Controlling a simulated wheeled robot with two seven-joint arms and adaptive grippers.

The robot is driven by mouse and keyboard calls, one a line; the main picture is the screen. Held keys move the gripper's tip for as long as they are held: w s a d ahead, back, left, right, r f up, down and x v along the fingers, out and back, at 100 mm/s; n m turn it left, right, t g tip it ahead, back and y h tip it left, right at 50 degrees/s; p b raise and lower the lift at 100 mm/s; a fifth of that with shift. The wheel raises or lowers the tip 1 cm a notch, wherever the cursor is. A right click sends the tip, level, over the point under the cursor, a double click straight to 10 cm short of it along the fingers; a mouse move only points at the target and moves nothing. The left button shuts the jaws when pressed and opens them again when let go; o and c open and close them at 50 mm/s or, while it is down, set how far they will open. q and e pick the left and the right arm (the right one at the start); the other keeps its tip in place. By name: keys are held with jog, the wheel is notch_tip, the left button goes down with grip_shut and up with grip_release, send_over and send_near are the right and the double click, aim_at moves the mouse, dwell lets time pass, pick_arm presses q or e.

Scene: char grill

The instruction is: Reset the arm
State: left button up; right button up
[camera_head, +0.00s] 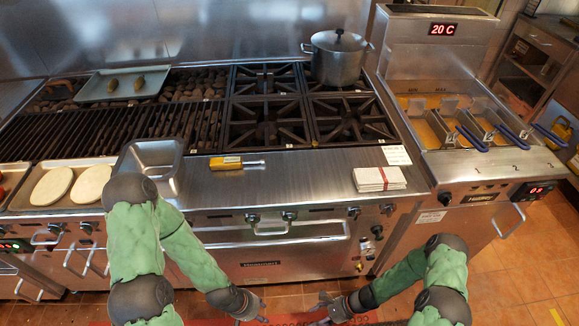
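My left arm (190,252) comes in from the left, in green sleeves with dark joints. My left gripper (262,311) is low in front of the range, at the bottom edge of the view. Its fingers look spread, with nothing between them. My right arm (400,277) comes in from the lower right. My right gripper (318,310) faces the left one across a small gap, also at the bottom edge. Its fingers look apart and empty. Both fingertips are small and partly cut off by the frame. Neither gripper touches the range.
The steel counter holds a square pan (152,158), a yellow-handled tool (226,163) and white napkins (379,179). A pot (338,57) stands on the back burner. Fryer baskets (487,126) are at right.

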notch_tip(320, 180, up, 9)
jog(key=s+d+n+h+p, duration=0.1)
jog(key=s+n+h, duration=0.1)
jog(key=n+h, duration=0.2)
jog(key=n, duration=0.3)
jog(key=shift+s+d+g, duration=0.25)
jog(key=shift+g, duration=0.15)
jog(key=r+n+t, duration=0.1)
jog(key=r+n, duration=0.1)
jog(key=r, duration=0.1)
jog(key=a+r+n+t+h+p, duration=0.1)
jog(key=r+n, duration=0.1)
jog(key=r, duration=0.1)
jog(key=a+r+n+t, duration=0.1)
jog(key=r+n, duration=0.1)
jog(key=r, duration=0.2)
jog(key=shift+w+p, duration=0.35)
jog(key=shift+w, duration=0.05)
jog(key=shift+c, duration=0.2)
